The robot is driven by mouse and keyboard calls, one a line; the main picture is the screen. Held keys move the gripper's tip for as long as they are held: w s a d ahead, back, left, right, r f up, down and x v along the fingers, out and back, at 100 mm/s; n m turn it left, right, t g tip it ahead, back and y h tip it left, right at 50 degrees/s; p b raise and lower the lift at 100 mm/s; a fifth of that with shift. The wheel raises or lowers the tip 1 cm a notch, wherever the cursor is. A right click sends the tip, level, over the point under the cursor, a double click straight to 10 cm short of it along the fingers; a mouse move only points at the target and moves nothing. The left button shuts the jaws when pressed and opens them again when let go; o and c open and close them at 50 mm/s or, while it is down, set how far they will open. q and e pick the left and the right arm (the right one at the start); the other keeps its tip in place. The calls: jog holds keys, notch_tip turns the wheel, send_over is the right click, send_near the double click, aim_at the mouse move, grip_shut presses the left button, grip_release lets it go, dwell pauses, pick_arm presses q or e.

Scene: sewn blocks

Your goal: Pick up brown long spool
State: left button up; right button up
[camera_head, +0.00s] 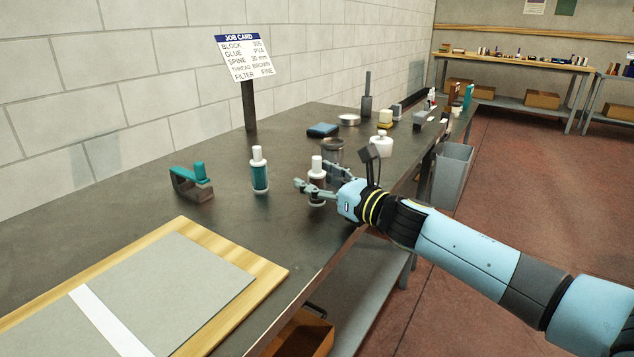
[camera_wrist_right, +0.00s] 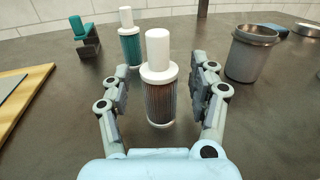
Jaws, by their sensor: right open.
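The brown long spool (camera_head: 317,179) stands upright on the dark workbench (camera_head: 225,215), with white ends and a white top. In the right wrist view the spool (camera_wrist_right: 159,95) stands between the two fingers of my right gripper (camera_wrist_right: 160,100), with a gap at each side. My right gripper (camera_head: 322,184) is open around it in the head view, and a finger partly hides its lower part. A teal spool (camera_head: 259,170) of similar shape stands to its left; it also shows behind it in the right wrist view (camera_wrist_right: 131,45). My left gripper is not in view.
A grey metal cup (camera_head: 333,149) stands close behind the brown spool. A teal-handled tool (camera_head: 194,180) sits to the left, and a wooden board (camera_head: 255,262) with grey sheets lies at the front. A job card (camera_head: 245,58) reads thread brown.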

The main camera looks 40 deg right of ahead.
jog(key=shift+c, duration=0.4)
jog(key=c, duration=1.1)
grip_shut()
jog(key=shift+r, duration=0.15)
